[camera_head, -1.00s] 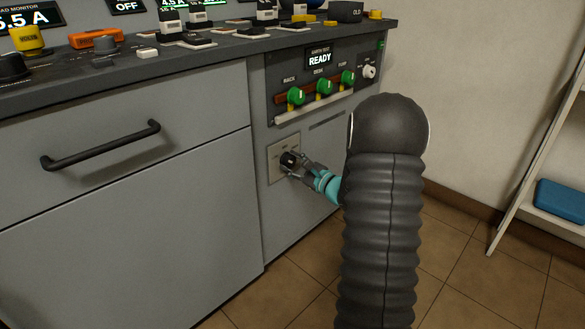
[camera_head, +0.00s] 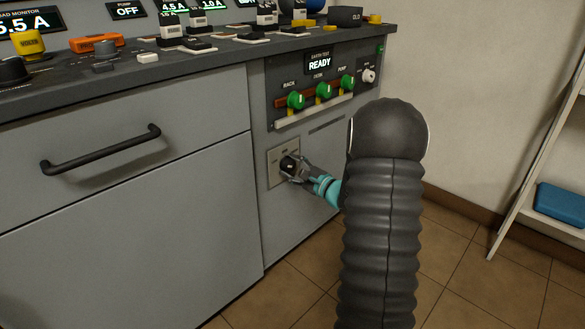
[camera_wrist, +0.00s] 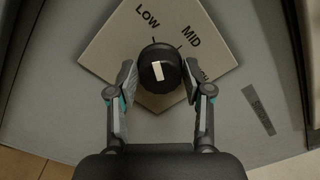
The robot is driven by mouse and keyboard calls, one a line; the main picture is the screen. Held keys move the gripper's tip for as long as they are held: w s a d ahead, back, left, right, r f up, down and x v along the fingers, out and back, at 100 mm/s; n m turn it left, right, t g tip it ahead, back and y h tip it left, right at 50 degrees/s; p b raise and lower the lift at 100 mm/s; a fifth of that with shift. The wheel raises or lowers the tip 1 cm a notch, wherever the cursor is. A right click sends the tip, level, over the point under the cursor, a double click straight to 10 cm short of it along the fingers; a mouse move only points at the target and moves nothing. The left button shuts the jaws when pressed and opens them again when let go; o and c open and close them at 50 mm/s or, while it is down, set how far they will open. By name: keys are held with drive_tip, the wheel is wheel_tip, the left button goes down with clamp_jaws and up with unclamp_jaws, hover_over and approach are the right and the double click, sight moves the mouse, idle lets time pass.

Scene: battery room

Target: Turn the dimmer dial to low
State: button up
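The dimmer dial (camera_wrist: 160,70) is a round black knob with a white mark, on a pale square plate (camera_wrist: 110,50) lettered LOW and MID; a third label is partly hidden. In the wrist view the plate looks tilted, and the white mark points up and slightly left, toward the LOW tick. My gripper (camera_wrist: 160,78) has one finger on each side of the dial, both against its edges with no clear gap. In the head view my gripper (camera_head: 296,170) is at the dial (camera_head: 288,164), hiding part of it and the plate (camera_head: 275,172).
Above the plate is a panel with green knobs (camera_head: 296,100) and a READY display (camera_head: 319,63). A drawer handle (camera_head: 100,147) sticks out at left. The counter (camera_head: 200,53) holds several small devices. A shelf with a blue box (camera_head: 560,203) stands at right.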

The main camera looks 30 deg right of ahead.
drive_tip(key=shift+o, duration=0.5)
drive_tip(key=v, duration=1.2)
drive_tip(key=shift+f, duration=0.1)
